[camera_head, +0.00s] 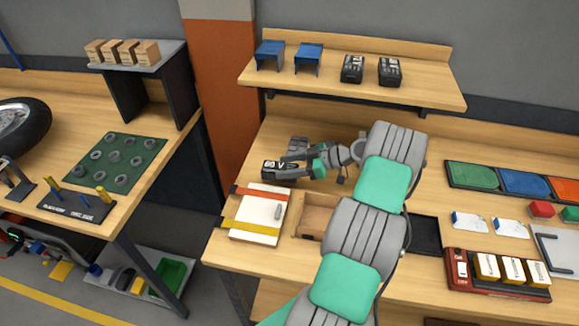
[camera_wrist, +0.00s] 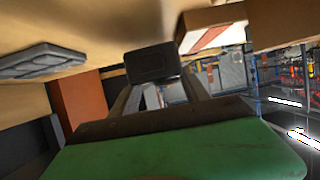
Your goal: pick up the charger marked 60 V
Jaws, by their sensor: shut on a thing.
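The black charger marked 60 V (camera_head: 272,174) is at the left part of the workbench, behind the white board with straps. My gripper (camera_head: 285,162) reaches it from the right and is shut on it. In the wrist view the charger (camera_wrist: 152,63) is a dark block held between the tips of the two fingers (camera_wrist: 158,88). I cannot tell whether its underside touches the bench. Its far side is hidden.
The white board (camera_head: 262,210) with red and yellow straps lies in front, beside an open wooden box (camera_head: 313,222). A shelf (camera_head: 350,92) above holds two blue stands (camera_head: 308,53) and two black chargers (camera_head: 352,68).

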